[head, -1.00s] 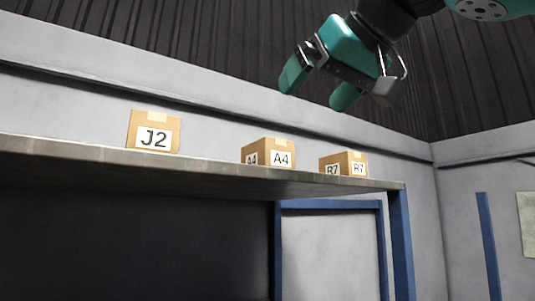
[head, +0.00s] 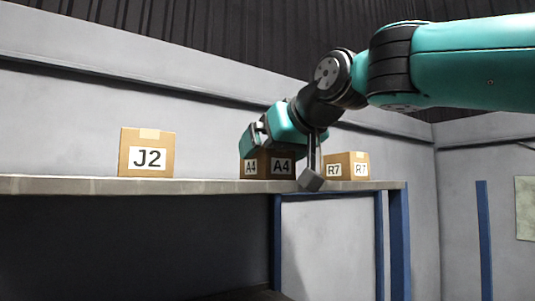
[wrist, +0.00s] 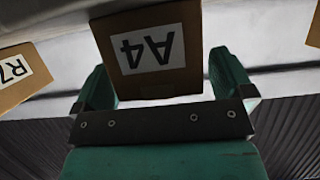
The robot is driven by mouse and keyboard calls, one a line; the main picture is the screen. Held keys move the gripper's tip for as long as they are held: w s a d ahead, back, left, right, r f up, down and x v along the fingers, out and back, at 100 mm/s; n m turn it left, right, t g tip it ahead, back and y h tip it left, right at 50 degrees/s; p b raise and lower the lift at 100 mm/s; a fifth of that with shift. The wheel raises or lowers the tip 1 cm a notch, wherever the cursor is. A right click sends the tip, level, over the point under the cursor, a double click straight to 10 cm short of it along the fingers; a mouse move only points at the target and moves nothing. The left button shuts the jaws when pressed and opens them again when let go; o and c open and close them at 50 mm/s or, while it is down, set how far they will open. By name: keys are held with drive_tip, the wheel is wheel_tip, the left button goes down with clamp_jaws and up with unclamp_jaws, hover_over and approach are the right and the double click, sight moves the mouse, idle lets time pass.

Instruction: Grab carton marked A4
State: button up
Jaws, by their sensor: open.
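The carton marked A4 (head: 282,167) is a brown box with white labels, standing on the shelf between the other two cartons. My gripper (head: 275,146) is at the A4 carton in the head view and covers its upper part. In the wrist view the A4 carton (wrist: 150,50) shows upside down, ahead of and between the two green fingers of my gripper (wrist: 163,82). The jaws are open, with a gap visible on each side of the carton. I cannot tell how deep the carton sits between the fingers.
The carton marked R7 (head: 346,167) stands close to the right of A4 and shows at the left in the wrist view (wrist: 18,72). The carton marked J2 (head: 146,155) stands well to the left. The shelf's front edge (head: 60,185) runs below them, with a wall behind.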

drive_tip(key=c, duration=1.1)
